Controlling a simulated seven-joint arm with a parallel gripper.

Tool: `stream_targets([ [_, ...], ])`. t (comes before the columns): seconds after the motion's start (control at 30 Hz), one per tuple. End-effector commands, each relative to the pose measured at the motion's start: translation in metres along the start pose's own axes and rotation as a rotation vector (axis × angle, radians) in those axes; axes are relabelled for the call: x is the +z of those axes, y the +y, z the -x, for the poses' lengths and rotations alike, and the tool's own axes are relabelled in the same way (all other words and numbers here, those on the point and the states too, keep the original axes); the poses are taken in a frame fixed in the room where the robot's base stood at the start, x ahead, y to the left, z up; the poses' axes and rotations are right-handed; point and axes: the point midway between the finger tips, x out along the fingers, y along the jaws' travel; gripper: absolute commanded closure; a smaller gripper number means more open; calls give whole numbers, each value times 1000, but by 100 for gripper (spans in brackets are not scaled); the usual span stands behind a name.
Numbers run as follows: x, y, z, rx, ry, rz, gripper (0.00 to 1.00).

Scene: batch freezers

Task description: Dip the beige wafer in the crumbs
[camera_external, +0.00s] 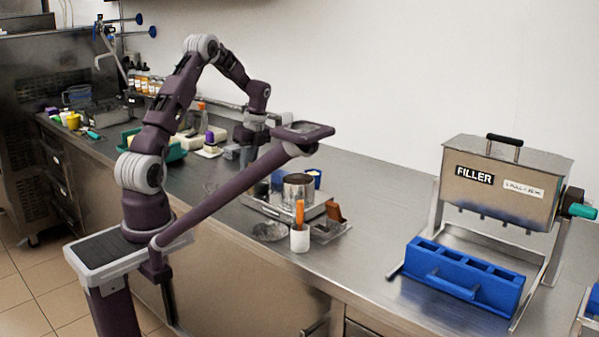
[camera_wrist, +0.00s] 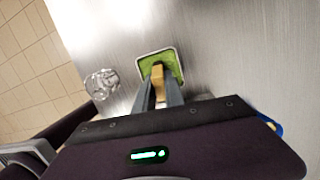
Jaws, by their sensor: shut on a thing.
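In the wrist view my gripper (camera_wrist: 159,88) is shut on the beige wafer (camera_wrist: 158,77), a small tan piece that sticks out past the two grey fingers. Beyond it is a small pale-rimmed square tray holding green crumbs (camera_wrist: 173,64). The wafer overlaps the crumbs in this view; I cannot tell whether it touches them. In the external view my gripper (camera_external: 245,153) points down over the counter behind my diagonal arm bar. The wafer and crumbs cannot be made out there.
A clear round dish (camera_wrist: 101,84) stands left of the crumbs. On the counter are a steel pot (camera_external: 298,187), a white cup with an orange handle (camera_external: 300,238), a filler machine (camera_external: 505,185) and a blue mould (camera_external: 463,273). The counter between pot and filler is clear.

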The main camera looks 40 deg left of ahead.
Motion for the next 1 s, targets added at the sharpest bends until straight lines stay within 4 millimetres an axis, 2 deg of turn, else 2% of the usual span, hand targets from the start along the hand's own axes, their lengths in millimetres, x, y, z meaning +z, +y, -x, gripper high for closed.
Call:
stream_targets([
  [0.47,0,0,1,-1,0,0,100],
  [1.0,9,6,52,-1,-1,0,100],
])
